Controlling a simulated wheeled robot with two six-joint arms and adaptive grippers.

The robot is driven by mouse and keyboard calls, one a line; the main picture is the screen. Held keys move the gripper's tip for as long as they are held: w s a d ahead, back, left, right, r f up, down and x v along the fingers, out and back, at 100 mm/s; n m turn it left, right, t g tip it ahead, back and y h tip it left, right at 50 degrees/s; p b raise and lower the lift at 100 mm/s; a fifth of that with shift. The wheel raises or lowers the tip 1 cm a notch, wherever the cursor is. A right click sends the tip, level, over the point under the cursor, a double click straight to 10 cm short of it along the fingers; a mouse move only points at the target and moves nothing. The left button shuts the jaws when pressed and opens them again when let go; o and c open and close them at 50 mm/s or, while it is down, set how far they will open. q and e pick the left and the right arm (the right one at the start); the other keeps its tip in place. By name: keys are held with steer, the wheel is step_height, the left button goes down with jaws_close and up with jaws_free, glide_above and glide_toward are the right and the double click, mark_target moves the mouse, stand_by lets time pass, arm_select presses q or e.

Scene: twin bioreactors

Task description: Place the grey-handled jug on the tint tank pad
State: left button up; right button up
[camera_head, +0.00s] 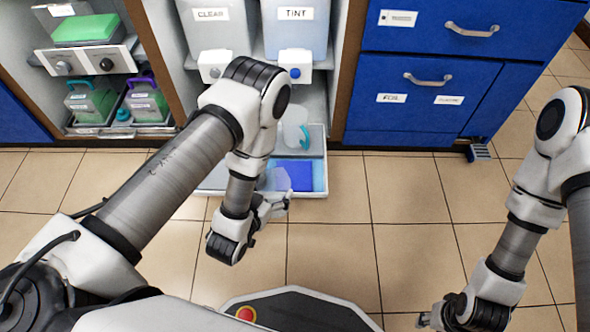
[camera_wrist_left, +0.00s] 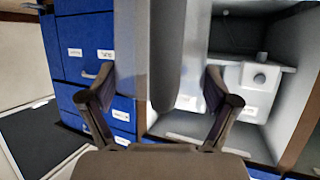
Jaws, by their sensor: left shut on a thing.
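My left gripper (camera_head: 274,206) is in front of the open bay under the TINT tank (camera_head: 295,28). It is shut on the grey-handled jug (camera_head: 274,181), a pale translucent shape mostly hidden behind the gripper. In the left wrist view the jug's grey body and handle (camera_wrist_left: 165,60) fill the space between the two fingers (camera_wrist_left: 160,90). A blue pad (camera_head: 300,172) lies on the pulled-out tray below the TINT tank, just beyond the jug. I cannot tell whether the jug touches it. My right gripper (camera_head: 428,318) is low at the right, its fingers too small to read.
A clear jug with a teal handle (camera_head: 296,128) stands further back on the tray (camera_head: 318,190). The CLEAR tank (camera_head: 211,25) is left of TINT. Green containers (camera_head: 92,104) sit in the left bay. Blue drawers (camera_head: 440,85) stand right. The tiled floor in front is clear.

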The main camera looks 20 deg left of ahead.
arm_select(q)
steer(key=w+f+b, duration=0.1)
steer(key=w+b, duration=0.4)
steer(key=w, duration=0.9)
steer(key=shift+w+d+f+b, duration=0.2)
steer(key=shift+d+b, duration=0.1)
steer(key=shift+d, duration=0.15)
step_height(320, 180, down, 4)
steer(key=b, duration=0.3)
steer(key=shift+w+r, duration=0.1)
steer(key=shift+w, duration=0.05)
steer(key=shift+r, duration=0.25)
steer(key=shift+c, duration=0.6)
steer(key=shift+f, duration=0.1)
steer(key=o, duration=1.2)
steer(key=shift+o, duration=0.2)
